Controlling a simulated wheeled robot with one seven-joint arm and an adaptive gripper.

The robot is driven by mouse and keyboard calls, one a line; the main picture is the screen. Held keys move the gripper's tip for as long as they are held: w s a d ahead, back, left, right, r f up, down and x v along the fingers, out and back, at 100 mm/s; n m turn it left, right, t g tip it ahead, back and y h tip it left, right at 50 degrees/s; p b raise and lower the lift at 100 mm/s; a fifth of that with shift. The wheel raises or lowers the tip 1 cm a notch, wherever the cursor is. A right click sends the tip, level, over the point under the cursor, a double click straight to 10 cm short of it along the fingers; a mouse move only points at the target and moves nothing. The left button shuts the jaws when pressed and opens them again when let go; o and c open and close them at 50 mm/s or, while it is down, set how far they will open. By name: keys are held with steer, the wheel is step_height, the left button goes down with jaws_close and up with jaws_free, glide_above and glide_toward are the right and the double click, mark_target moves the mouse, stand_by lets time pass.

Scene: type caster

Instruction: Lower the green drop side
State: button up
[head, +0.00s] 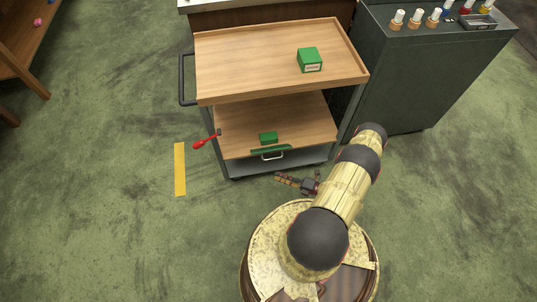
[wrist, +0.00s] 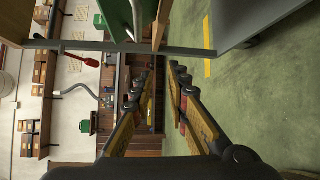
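The cart (head: 281,62) has a wooden top tray and a lower wooden shelf. At the lower shelf's front edge is the green drop side (head: 258,151), seen nearly edge-on, with a silver handle (head: 272,156). A green panel (wrist: 113,14) with a silver bar also shows at the top of the wrist view. A red lever (head: 205,141) sticks out at the cart's left front; a red lever shows in the wrist view (wrist: 80,60) too. My gripper (head: 284,179) is low in front of the cart, just below the handle and apart from it. Its fingers (wrist: 162,72) are spread and empty.
A green box (head: 310,60) sits on the top tray and a green block (head: 268,138) on the lower shelf. A dark cabinet (head: 410,80) stands close on the right. A yellow strip (head: 180,168) marks the floor.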

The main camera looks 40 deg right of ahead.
steer(key=w+d+r+m+t+h, duration=0.1)
steer(key=d+r+m+t+h, duration=0.2)
steer(key=d, duration=0.2)
steer(key=shift+f+b+x, duration=0.2)
steer(key=shift+b+x, duration=0.75)
steer(key=shift+x, duration=2.8)
steer(key=shift+a, duration=0.1)
steer(key=shift+c, duration=1)
jaws_close()
